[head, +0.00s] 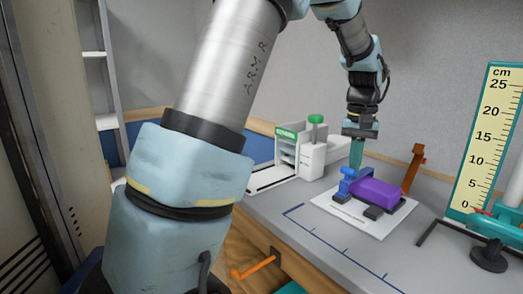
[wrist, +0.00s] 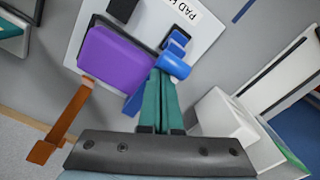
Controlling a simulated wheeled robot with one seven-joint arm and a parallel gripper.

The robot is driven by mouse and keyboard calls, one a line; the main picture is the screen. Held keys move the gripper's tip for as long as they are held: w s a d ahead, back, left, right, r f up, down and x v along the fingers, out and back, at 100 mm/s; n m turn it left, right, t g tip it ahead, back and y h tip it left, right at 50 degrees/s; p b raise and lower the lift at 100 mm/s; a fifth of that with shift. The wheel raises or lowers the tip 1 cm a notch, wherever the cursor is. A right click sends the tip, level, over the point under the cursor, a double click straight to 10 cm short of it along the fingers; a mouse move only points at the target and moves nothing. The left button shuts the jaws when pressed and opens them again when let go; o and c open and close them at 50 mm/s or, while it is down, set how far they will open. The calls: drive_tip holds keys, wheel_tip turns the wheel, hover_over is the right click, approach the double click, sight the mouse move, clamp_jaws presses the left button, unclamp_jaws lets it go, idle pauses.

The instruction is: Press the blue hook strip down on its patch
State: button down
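The blue hook strip appears to be the blue piece (head: 346,184) beside the purple block (head: 378,192), over a white sheet. In the wrist view a blue cylinder (wrist: 173,66) and smaller blue parts (wrist: 179,41) show there, close to a dark patch (wrist: 181,31). Whether the strip lies flat on its patch I cannot tell. My gripper (head: 356,165) points down with its teal fingers together. In the wrist view the fingertips (wrist: 160,74) are between the purple block (wrist: 115,63) and the blue cylinder, hiding part of the blue piece. Contact is unclear.
The white sheet (head: 340,213) lies on a grey bench (head: 300,206). A white unit with a green knob (head: 315,119) stands behind left. A brown upright piece (head: 414,165) is behind right. A centimetre scale (head: 487,135) and teal stand are at the right. The front bench has free room.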

drive_tip(key=r+p, duration=0.4)
drive_tip(key=shift+w+d+r, duration=0.1)
drive_tip(key=shift+w+d, duration=0.05)
drive_tip(key=shift+w, duration=0.05)
drive_tip(key=shift+r+p, duration=0.8)
drive_tip(key=shift+r, duration=0.1)
drive_tip(key=r+p, duration=0.4)
drive_tip(key=r, duration=0.1)
drive_tip(key=shift+s, duration=0.2)
drive_tip(key=shift+f, duration=0.1)
idle(1.1)
